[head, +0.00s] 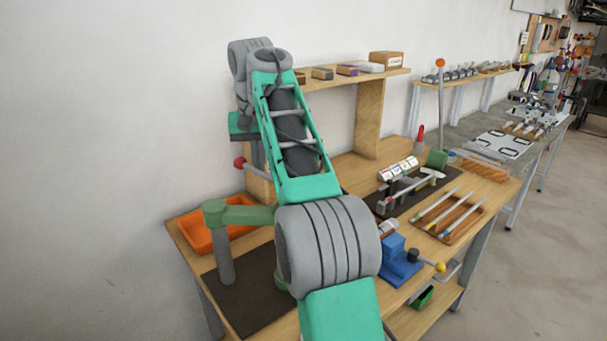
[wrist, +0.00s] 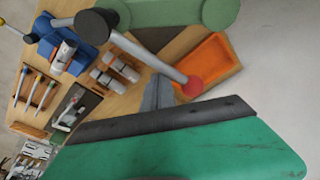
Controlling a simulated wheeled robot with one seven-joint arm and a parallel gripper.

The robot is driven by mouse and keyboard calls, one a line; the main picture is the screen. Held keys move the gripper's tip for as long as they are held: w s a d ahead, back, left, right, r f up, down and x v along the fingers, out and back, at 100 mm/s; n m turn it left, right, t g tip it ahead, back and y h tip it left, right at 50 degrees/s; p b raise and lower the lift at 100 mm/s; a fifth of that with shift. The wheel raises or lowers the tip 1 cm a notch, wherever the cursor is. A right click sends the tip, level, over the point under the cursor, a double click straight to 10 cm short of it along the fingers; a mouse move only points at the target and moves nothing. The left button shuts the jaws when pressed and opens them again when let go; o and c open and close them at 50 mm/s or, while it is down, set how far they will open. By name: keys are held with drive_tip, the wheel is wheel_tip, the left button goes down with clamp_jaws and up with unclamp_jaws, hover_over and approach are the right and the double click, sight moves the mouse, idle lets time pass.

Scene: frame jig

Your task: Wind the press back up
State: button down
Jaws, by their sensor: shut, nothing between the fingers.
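The press has a green arm (head: 240,215) on a grey column (head: 225,260), at the front left of the bench in the head view. Its green top also shows in the wrist view (wrist: 195,10). A grey lever runs from a dark hub (wrist: 95,25) to a red knob (wrist: 193,88), which shows at the left in the head view (head: 240,162). My gripper (head: 258,165) is shut and empty, pointing down close beside the lever's knob end. Its grey fingers show in the wrist view (wrist: 158,85); I cannot tell if they touch the lever. My arm hides much of the press.
An orange bin (head: 200,237) stands behind the press column. A blue fixture (head: 400,262) with a yellow knob is at the front right. A wooden tray (head: 452,225) holds several pen-like tools. A raised shelf (head: 345,78) with boxes stands at the back.

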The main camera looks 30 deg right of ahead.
drive_tip(key=s+a+b, duration=0.1)
drive_tip(key=a, duration=0.1)
drive_tip(key=s+a+b, duration=0.1)
drive_tip(key=a+b, duration=0.1)
drive_tip(key=s+a+b, duration=0.2)
drive_tip(key=a, duration=0.1)
drive_tip(key=shift+s+f, duration=0.1)
drive_tip(key=s, duration=0.1)
drive_tip(key=s+a+b, duration=0.1)
drive_tip(key=s+b, duration=0.1)
drive_tip(key=shift+s+a, duration=0.3)
drive_tip(key=shift+s, duration=0.1)
drive_tip(key=shift+s, duration=0.1)
